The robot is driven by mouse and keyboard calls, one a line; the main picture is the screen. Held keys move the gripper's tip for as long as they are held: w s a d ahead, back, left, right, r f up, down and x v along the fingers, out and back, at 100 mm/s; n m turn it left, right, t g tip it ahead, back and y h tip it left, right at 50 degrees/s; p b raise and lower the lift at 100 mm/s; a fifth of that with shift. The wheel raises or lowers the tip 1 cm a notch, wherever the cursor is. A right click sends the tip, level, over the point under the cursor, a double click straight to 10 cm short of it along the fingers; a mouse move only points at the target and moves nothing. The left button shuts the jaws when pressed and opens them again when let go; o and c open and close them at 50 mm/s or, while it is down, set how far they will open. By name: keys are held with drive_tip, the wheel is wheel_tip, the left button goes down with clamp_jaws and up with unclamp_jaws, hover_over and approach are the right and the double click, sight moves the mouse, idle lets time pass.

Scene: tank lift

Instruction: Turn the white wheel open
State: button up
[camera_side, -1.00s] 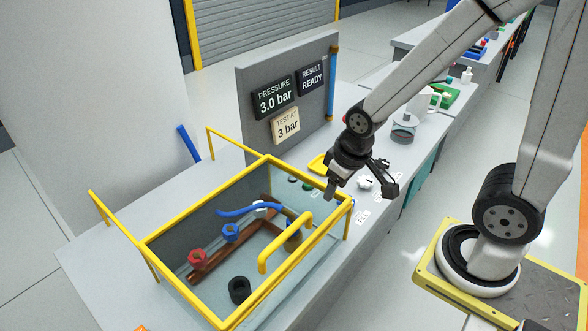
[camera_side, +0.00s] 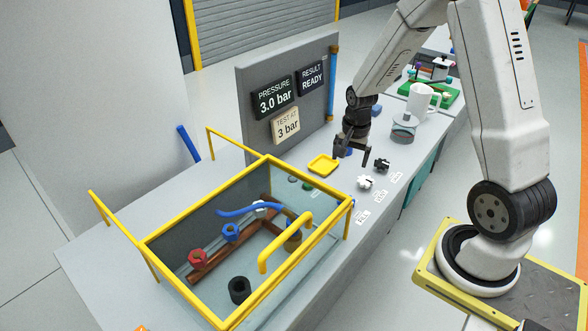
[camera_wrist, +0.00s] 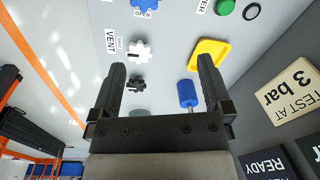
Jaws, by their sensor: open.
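The white wheel (camera_side: 365,181) is a small lobed knob on the bench top, just right of the tank. It also shows in the wrist view (camera_wrist: 141,52), near a VENT label and ahead of the fingers. My gripper (camera_side: 351,160) points down above the bench, behind and left of the white wheel. Its two fingers (camera_wrist: 162,65) are apart with nothing between them, and it does not touch the wheel.
A yellow tray (camera_side: 323,164) and blue cylinder (camera_wrist: 188,95) are near my gripper. The yellow-framed tank (camera_side: 150,240) is left, the display panel (camera_side: 245,110) behind.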

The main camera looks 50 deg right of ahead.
sight(366, 179)
drive_tip(key=d+f+m, duration=0.1)
drive_tip(key=d+m, duration=0.1)
drive_tip(key=d, duration=0.1)
drive_tip(key=s+d+f+m, duration=0.1)
drive_tip(key=d+f+m, duration=0.1)
drive_tip(key=d, duration=0.1)
drive_tip(key=d+f+m, duration=0.2)
drive_tip(key=d, duration=0.1)
drive_tip(key=shift+s+d+m+g, duration=0.3)
drive_tip(key=shift+s+g, duration=0.05)
drive_tip(key=shift+g, duration=0.05)
drive_tip(key=shift+f, duration=0.15)
drive_tip(key=shift+f, duration=3.8)
drive_tip(key=c, duration=1.2)
